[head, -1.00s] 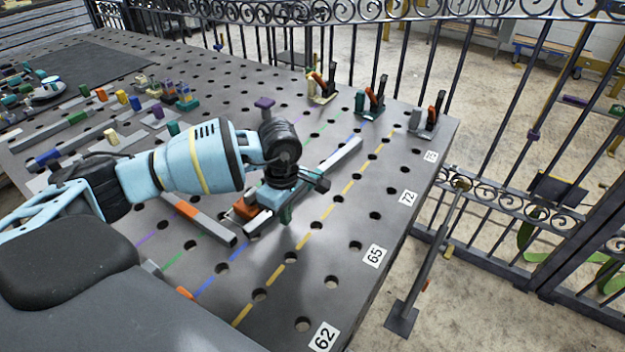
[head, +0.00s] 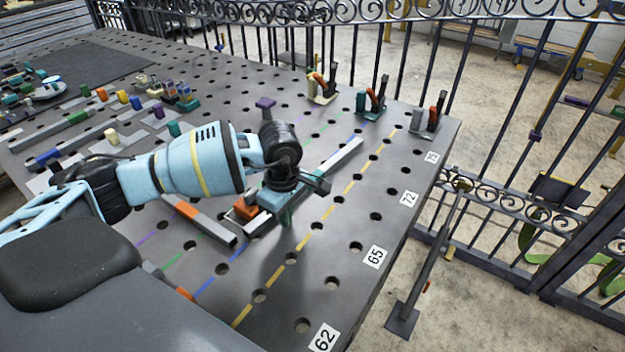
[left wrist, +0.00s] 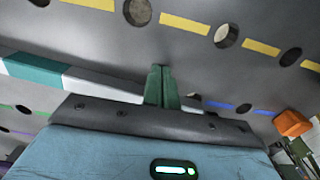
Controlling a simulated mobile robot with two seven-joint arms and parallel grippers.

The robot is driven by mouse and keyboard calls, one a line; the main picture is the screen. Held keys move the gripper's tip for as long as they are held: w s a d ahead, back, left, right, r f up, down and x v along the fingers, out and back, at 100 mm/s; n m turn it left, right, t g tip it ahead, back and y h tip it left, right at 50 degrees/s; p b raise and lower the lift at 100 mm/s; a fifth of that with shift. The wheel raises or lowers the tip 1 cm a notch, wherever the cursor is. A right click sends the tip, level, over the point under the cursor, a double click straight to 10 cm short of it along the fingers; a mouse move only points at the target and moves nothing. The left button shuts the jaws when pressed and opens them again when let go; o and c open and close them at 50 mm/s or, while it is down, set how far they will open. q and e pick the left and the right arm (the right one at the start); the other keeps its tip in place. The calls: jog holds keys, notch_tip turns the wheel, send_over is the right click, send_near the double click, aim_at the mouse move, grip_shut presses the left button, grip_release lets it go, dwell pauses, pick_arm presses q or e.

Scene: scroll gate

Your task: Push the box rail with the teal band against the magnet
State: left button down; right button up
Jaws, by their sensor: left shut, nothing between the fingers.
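The pale grey box rail (head: 340,158) lies on the perforated table, running diagonally beneath my left gripper. An orange block (head: 245,208), possibly the magnet, sits by the rail's near end. My right gripper is not in view.
A grey rail with an orange band (head: 187,208) lies left of it. Toggle clamps (head: 371,102) stand along the far edge. Dashed coloured lines, including a yellow one (head: 291,258), cross the table. The table's right side is mostly clear.

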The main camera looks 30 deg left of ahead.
pick_arm(q)
jog(key=shift+a, duration=0.15)
dwell(0.4)
jog(key=shift+a, duration=0.3)
jog(key=shift+w+a, duration=0.1)
jog(key=shift+a, duration=0.75)
jog(key=shift+a, duration=0.15)
jog(key=shift+d, duration=1.35)
jog(key=shift+r, duration=0.1)
